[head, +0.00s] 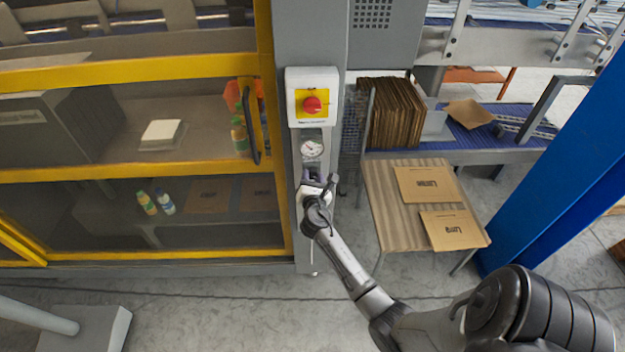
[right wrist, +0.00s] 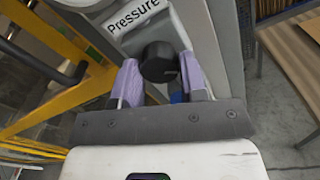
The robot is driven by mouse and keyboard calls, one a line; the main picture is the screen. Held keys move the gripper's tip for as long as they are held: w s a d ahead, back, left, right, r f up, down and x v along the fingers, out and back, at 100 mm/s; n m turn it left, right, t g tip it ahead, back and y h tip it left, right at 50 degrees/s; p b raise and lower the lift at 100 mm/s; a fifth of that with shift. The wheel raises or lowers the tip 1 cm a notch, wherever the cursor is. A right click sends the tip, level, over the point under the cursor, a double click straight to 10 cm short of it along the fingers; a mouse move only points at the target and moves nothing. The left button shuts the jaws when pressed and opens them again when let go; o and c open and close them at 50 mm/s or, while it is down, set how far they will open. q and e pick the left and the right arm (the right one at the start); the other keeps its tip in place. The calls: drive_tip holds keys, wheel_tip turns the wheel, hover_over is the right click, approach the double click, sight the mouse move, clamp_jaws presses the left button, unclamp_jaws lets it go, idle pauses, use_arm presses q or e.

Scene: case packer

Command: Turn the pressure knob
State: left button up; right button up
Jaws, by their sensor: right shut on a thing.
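The black pressure knob (right wrist: 160,62) shows in the right wrist view, below a label reading "Pressure" (right wrist: 137,14). My right gripper (right wrist: 160,80) has its two purple-grey fingers on either side of the knob and is shut on it. In the head view my right gripper (head: 316,187) is at the grey column, just under the round pressure gauge (head: 312,149), and hides the knob. My left gripper is not in view.
A red emergency stop button (head: 312,104) sits above the gauge. A yellow-framed guard door (head: 140,174) stands left of the column. A small table (head: 385,205) with flat cartons (head: 428,184) stands to the right, beside a blue post (head: 570,150).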

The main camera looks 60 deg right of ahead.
drive_tip(key=o, duration=0.9)
drive_tip(key=shift+o, duration=0.2)
drive_tip(key=v, duration=1.4)
